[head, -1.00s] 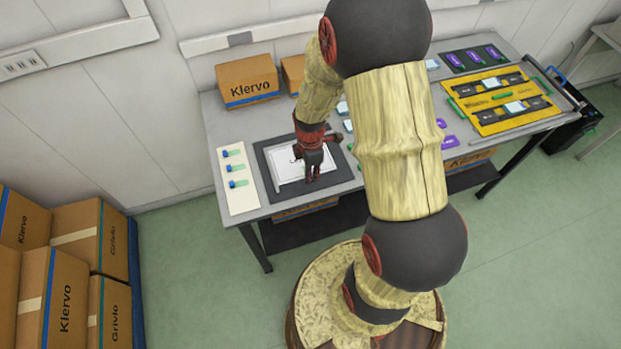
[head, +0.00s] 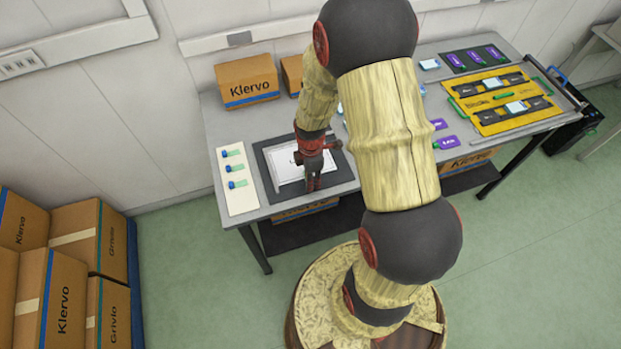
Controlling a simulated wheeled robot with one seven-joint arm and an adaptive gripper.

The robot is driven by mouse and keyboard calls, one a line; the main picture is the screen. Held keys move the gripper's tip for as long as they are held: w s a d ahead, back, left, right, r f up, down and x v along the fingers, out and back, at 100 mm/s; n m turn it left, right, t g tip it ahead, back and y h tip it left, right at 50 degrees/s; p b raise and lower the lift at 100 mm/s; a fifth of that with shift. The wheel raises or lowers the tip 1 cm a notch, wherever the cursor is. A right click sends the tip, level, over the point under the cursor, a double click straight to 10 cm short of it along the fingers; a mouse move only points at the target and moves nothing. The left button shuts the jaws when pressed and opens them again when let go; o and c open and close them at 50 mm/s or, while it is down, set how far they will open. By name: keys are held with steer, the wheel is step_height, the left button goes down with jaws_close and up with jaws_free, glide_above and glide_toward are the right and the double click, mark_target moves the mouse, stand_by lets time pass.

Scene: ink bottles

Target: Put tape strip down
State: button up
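Three green strips with blue ends lie in a column on a cream board (head: 243,203) at the table's left: a top strip (head: 233,153), a middle strip (head: 237,169) and a bottom strip (head: 238,184). My gripper (head: 313,187) points down over the right part of a white sheet (head: 287,174) with dark print, on a dark mat (head: 267,187). The gripper hides part of the sheet. I cannot tell whether its fingers are open or shut, touch the sheet, or hold a strip.
Cardboard boxes (head: 247,82) stand at the table's back. Purple labels (head: 447,142) and a yellow tray (head: 484,122) lie to the right. My arm hides the table's middle. Stacked boxes (head: 60,290) stand on the floor at left.

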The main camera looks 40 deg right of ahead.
steer(key=shift+r, duration=0.1)
steer(key=s+a+r+m+t+p, duration=0.1)
steer(key=a+r+m, duration=0.2)
steer(key=r, duration=1.1)
steer(key=s+a+r+m+t+p, duration=0.1)
steer(key=s+a+r+m+t, duration=0.2)
steer(key=r, duration=1.1)
steer(key=s+a+r+m+t, duration=0.1)
steer(key=s+a+r+m, duration=0.5)
steer(key=s+r+m, duration=0.2)
step_height(320, 180, up, 3)
steer(key=shift+s+f+m+t, duration=0.2)
steer(key=shift+m+t, duration=0.1)
steer(key=shift+m, duration=0.1)
steer(key=shift+w, duration=0.1)
step_height(320, 180, down, 5)
steer(key=b, duration=0.5)
steer(key=shift+f, duration=0.15)
steer(key=shift+c, duration=0.4)
